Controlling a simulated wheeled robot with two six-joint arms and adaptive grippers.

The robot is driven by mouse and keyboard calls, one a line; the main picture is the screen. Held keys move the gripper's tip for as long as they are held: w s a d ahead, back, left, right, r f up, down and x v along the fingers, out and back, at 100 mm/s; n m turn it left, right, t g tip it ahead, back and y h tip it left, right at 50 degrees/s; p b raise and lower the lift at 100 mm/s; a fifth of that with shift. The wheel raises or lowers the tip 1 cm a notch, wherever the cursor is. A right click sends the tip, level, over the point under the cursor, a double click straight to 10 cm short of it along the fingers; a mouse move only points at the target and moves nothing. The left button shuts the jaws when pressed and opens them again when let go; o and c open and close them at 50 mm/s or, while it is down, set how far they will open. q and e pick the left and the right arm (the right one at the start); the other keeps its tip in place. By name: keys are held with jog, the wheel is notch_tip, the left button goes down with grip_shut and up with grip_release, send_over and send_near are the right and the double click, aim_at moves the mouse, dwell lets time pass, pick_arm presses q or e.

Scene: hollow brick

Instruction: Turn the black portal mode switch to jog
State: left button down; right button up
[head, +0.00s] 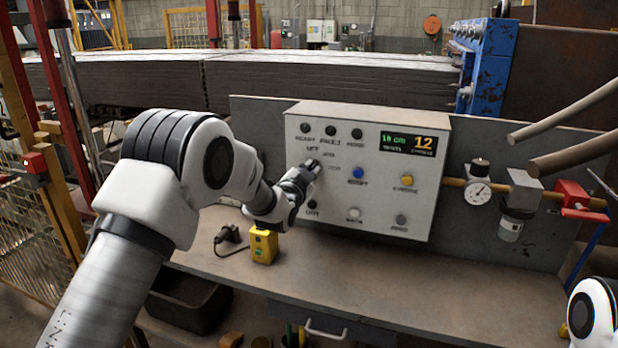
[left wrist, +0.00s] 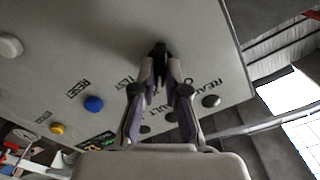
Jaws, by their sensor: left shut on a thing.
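The grey control box (head: 362,168) stands upright on the bench's back panel, with lamps, a display and buttons on its front. My left gripper (head: 310,170) reaches the left part of this face and largely hides the switch there in the head view. In the left wrist view, the fingers of my left gripper (left wrist: 160,75) are closed around the black mode switch (left wrist: 158,50), which sticks out from the panel. Small labels sit above and right of the switch. I cannot tell which label the switch points at. My right gripper is out of view.
A blue button (head: 358,173) and a yellow button (head: 406,180) are right of the switch. A yellow box (head: 264,246) stands on the bench (head: 400,285) below. A pressure gauge (head: 478,193) and red valve (head: 575,198) are at the right. The bench's front right is clear.

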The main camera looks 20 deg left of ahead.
pick_arm(q)
jog(key=shift+m, duration=0.6)
jog(key=shift+b, duration=0.3)
jog(key=c, duration=1.2)
grip_release()
jog(key=shift+d, duration=0.1)
jog(key=shift+s, duration=0.1)
jog(key=s, duration=1.1)
jog(key=shift+s+a, duration=0.2)
jog(key=shift+s, duration=0.2)
